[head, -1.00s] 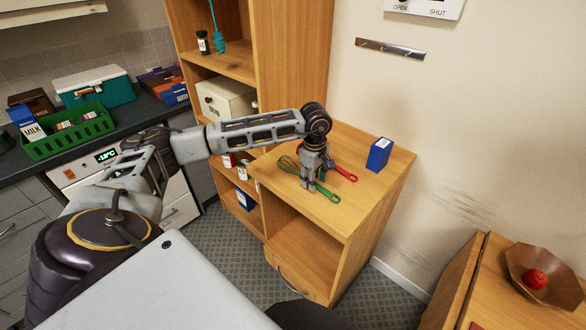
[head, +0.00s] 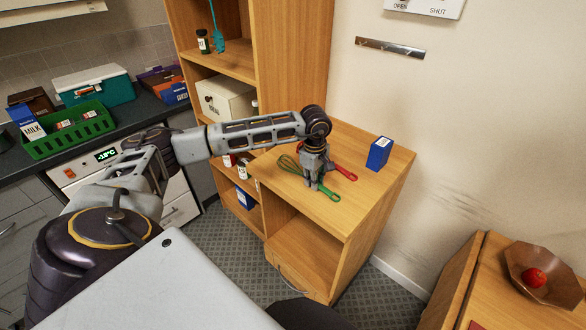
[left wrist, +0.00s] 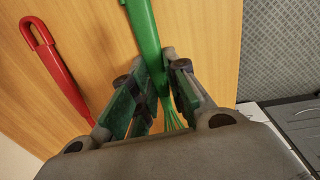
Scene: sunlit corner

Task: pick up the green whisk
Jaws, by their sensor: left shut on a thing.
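The green whisk (head: 328,192) lies on top of the low wooden cabinet (head: 370,197), its wires to the left and its handle pointing to the lower right. My left gripper (head: 314,185) reaches down over it and is shut on it. In the left wrist view the green handle (left wrist: 146,40) runs between the two fingers (left wrist: 160,92), which press on it from both sides. The wires show partly below the fingers. Whether the whisk is clear of the cabinet top, I cannot tell. My right gripper is not in view.
A red-handled utensil (head: 344,174) lies close behind the whisk; its red handle also shows in the left wrist view (left wrist: 58,65). A blue box (head: 379,153) stands at the cabinet's back right. A tall shelf unit (head: 290,60) rises behind left. The cabinet's front right top is bare.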

